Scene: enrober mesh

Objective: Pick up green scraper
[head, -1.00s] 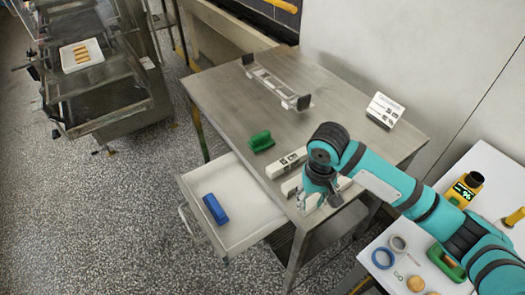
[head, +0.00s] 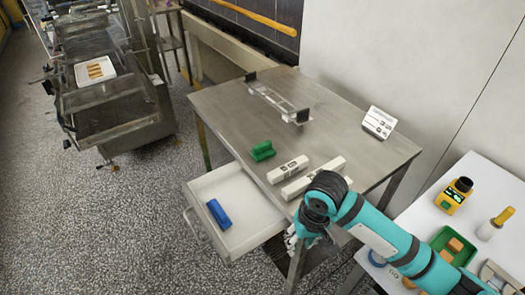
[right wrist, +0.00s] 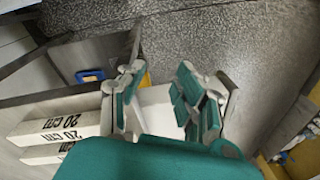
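The green scraper (head: 263,151) lies on the steel table (head: 225,100), near its left edge above the open drawer. My right gripper (head: 300,240) is at the table's front edge, low and to the right of the scraper, apart from it. In the right wrist view its two fingers (right wrist: 163,92) stand apart with nothing gripped between them. The scraper cannot be made out in the right wrist view. My left gripper is not in view.
An open white drawer (head: 253,222) holds a blue scraper-like item (head: 219,214). Two white 20 cm blocks (head: 288,170) (head: 313,177) lie between the scraper and my right arm. A clear frame (head: 277,101) stands farther back. A side table (head: 445,225) holds tools.

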